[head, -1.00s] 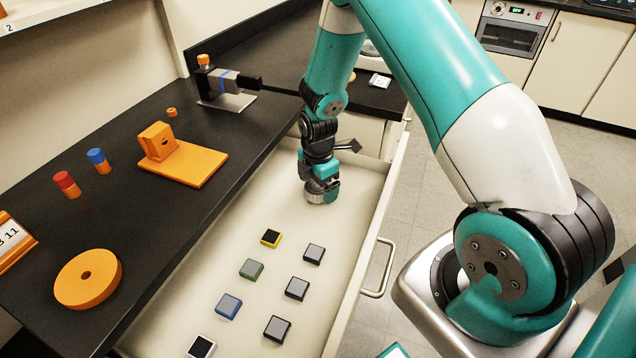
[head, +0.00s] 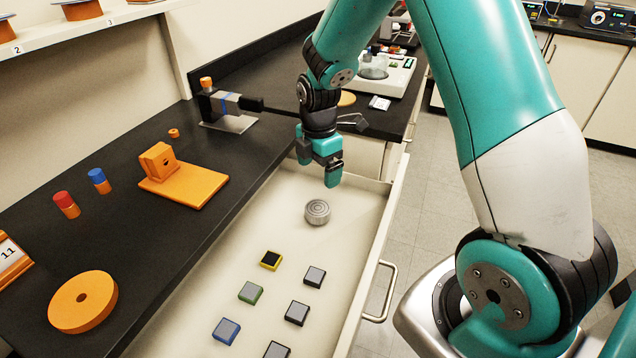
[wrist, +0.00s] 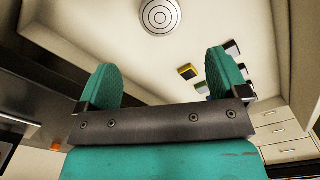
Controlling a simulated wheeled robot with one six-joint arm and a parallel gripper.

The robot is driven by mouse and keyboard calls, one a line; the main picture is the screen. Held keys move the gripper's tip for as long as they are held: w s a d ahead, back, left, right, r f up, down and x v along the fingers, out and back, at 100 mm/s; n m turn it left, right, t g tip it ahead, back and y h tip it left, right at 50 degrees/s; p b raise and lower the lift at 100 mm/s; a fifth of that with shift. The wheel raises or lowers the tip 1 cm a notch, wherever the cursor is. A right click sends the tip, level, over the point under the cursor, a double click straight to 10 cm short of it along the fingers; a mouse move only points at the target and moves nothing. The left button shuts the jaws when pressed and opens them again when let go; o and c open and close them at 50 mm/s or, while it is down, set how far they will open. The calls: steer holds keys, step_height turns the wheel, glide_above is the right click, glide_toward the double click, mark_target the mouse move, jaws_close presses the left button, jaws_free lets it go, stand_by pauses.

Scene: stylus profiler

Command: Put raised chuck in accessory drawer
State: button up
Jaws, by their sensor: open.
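The raised chuck (head: 317,212), a round grey ribbed disc, lies flat on the floor of the open accessory drawer (head: 345,245), toward its far end. In the wrist view the chuck (wrist: 160,15) shows concentric rings on its top, beyond the fingertips. My gripper (head: 330,172) is above the drawer, clear of the chuck and a little behind it in the head view. Its two teal fingers (wrist: 163,85) are apart with nothing between them.
Several small square samples, among them a yellow-edged one (head: 271,260) and a blue one (head: 226,331), lie in the drawer's nearer part. The black counter (head: 130,235) on the left holds an orange stand (head: 185,185) and an orange disc (head: 83,301). The drawer handle (head: 380,290) juts right.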

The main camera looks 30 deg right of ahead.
steer(key=s+a+r+m+y, duration=0.1)
steer(key=s+a+r+m, duration=0.25)
steer(key=a+r, duration=0.4)
steer(key=s+a+r+m+y, duration=0.1)
steer(key=s+a+r+m, duration=0.3)
steer(key=s, duration=0.6)
steer(key=s+a+r+m+y, duration=0.2)
steer(key=s+a+r+m, duration=0.2)
steer(key=s, duration=0.6)
step_height(320, 180, up, 2)
steer(key=shift+s+a+r, duration=0.2)
steer(key=shift+s+a, duration=0.2)
steer(key=shift+a, duration=0.85)
